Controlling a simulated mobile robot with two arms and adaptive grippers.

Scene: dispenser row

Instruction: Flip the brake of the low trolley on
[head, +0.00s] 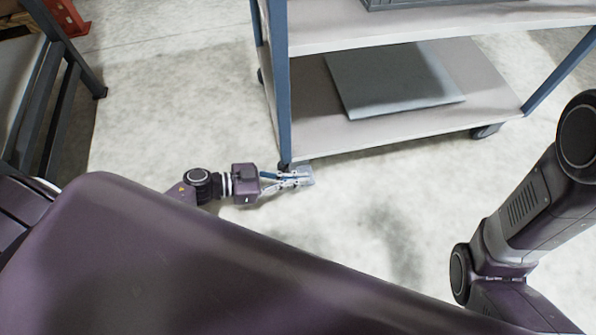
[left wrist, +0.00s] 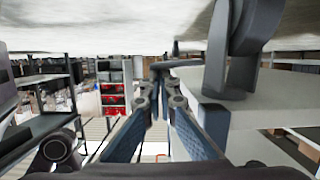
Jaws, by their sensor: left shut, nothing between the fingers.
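The low trolley (head: 312,112) has blue posts and two grey shelves and stands at the upper right of the head view. My left gripper (head: 300,179) is low over the floor at the trolley's near left corner, its fingers shut and empty. A small grey-blue part (head: 306,171) shows at the fingertips, by the caster below the corner post. In the left wrist view, which looks upside down, a grey caster (left wrist: 238,50) hangs at upper right, just right of the shut fingertips (left wrist: 161,74). I cannot tell the brake's position or whether the fingers touch it. My right gripper is out of view.
A flat grey panel (head: 390,80) lies on the trolley's lower shelf. Another caster (head: 486,131) is at its right end. A dark metal frame (head: 72,95) stands at the far left. The floor (head: 180,90) between them is clear.

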